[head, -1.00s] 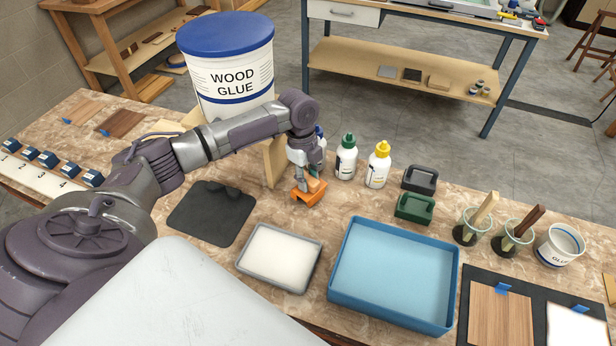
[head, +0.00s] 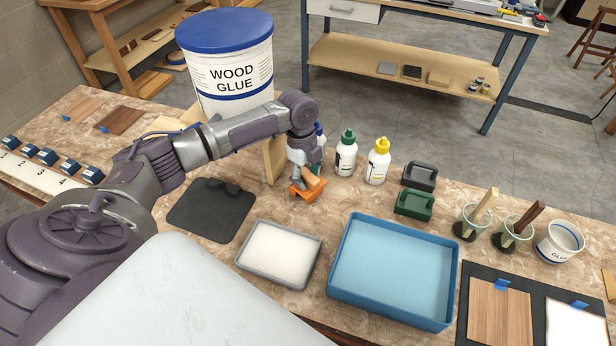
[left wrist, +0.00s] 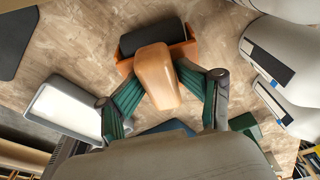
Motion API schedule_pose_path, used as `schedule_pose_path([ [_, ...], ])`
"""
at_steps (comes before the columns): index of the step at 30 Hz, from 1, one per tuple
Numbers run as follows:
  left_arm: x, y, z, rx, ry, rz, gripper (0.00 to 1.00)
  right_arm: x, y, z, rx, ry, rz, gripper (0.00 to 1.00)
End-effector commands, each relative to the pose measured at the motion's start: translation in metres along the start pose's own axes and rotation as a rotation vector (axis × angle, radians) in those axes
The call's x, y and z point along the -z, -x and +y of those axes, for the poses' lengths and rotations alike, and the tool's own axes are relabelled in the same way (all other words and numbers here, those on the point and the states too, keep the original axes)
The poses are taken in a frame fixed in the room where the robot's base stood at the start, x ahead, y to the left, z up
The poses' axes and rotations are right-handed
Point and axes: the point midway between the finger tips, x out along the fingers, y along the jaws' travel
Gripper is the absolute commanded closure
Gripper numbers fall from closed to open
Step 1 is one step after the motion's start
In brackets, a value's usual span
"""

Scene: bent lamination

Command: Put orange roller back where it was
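The orange roller (head: 307,191) is on or just above the table, in front of the tall white glue bucket. In the left wrist view, the orange roller (left wrist: 125,67) has an orange frame, a dark cylinder and a tan handle. My left gripper (head: 306,178) is over it, pointing down. In the left wrist view, the fingers of my left gripper (left wrist: 157,76) are on both sides of the handle and appear closed on it. Whether the frame touches the table is hard to tell. My right gripper is not in view.
A grey roller (head: 419,177) and a green roller (head: 413,204) stand to the right. Glue bottles (head: 346,157) stand close behind. A black mat (head: 205,222), a white-filled tray (head: 246,262) and a blue tray (head: 337,292) lie nearer. The wood glue bucket (head: 225,75) rises behind my arm.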

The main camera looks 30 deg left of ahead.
Motion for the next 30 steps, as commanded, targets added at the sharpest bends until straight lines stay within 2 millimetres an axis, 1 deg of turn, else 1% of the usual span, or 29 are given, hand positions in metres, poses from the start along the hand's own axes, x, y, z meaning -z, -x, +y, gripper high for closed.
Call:
schedule_pose_path([
  [4, 0.0, 0.003, 0.001, -0.002, 0.0, -0.001, 0.44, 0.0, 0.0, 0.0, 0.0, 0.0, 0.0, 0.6],
  [8, 0.001, 0.017, -0.001, 0.002, 0.001, 0.0, 0.44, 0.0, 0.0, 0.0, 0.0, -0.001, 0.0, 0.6],
  [11, 0.001, 0.036, -0.001, 0.005, -0.001, -0.002, 0.44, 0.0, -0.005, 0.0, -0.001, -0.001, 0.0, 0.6],
  [18, 0.001, 0.091, -0.002, 0.007, 0.0, 0.0, 0.44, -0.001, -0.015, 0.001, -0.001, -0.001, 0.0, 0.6],
  [21, 0.001, 0.109, -0.001, 0.005, 0.0, 0.001, 0.44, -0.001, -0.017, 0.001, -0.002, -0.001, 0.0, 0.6],
  [25, 0.002, 0.125, -0.001, 0.004, 0.0, 0.001, 0.44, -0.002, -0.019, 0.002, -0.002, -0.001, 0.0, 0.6],
  [30, 0.002, 0.133, -0.001, 0.002, 0.0, 0.001, 0.44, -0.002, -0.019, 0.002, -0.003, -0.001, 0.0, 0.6],
])
